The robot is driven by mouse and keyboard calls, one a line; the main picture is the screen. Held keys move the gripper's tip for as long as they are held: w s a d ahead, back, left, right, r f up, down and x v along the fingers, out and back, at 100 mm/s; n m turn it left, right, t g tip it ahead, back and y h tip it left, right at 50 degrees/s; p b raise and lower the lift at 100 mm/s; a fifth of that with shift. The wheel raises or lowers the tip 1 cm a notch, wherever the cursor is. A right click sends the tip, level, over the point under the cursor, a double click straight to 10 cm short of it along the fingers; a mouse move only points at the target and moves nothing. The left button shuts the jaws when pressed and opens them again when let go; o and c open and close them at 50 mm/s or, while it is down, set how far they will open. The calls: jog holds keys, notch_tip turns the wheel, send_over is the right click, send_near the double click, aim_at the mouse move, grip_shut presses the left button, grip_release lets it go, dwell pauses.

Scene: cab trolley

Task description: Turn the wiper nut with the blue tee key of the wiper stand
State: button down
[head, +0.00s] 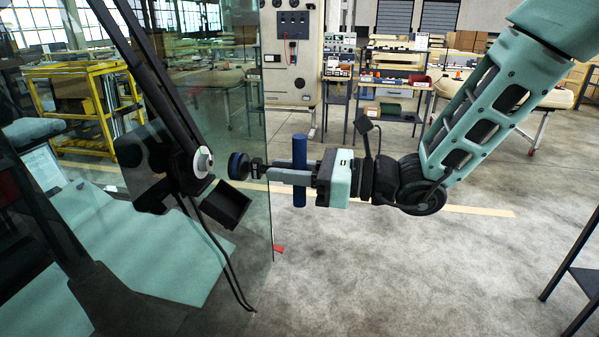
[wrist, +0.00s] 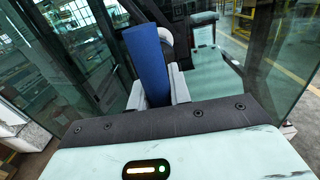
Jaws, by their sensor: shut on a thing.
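The blue tee key has an upright blue handle (head: 299,150) and a dark blue round socket end (head: 238,166) that points left. My gripper (head: 277,175) is shut on the key at its handle and holds it level in the air. The wiper nut (head: 203,162) is a pale round piece on the black wiper pivot at the left. The socket end faces the nut, and a small gap shows between them in the head view. In the wrist view the blue handle (wrist: 149,62) stands between my fingers and hides most of what lies beyond.
A dark stand (head: 572,275) is at the right edge. Open floor lies beneath my gripper.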

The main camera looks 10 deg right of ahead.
jog(key=shift+x, duration=1.35)
jog(key=shift+a+r, duration=0.1)
jog(key=m+p, duration=0.2)
jog(key=p, duration=0.1)
jog(key=shift+r+m, duration=0.15)
jog(key=shift+m, duration=0.15)
jog(key=shift+m+p, duration=1.2)
jog(key=shift+m, duration=0.1)
jog(key=m+p, duration=0.3)
jog(key=p, duration=0.1)
jog(key=shift+m, duration=0.3)
jog(key=shift+m+p, duration=0.8)
jog(key=shift+p, duration=0.2)
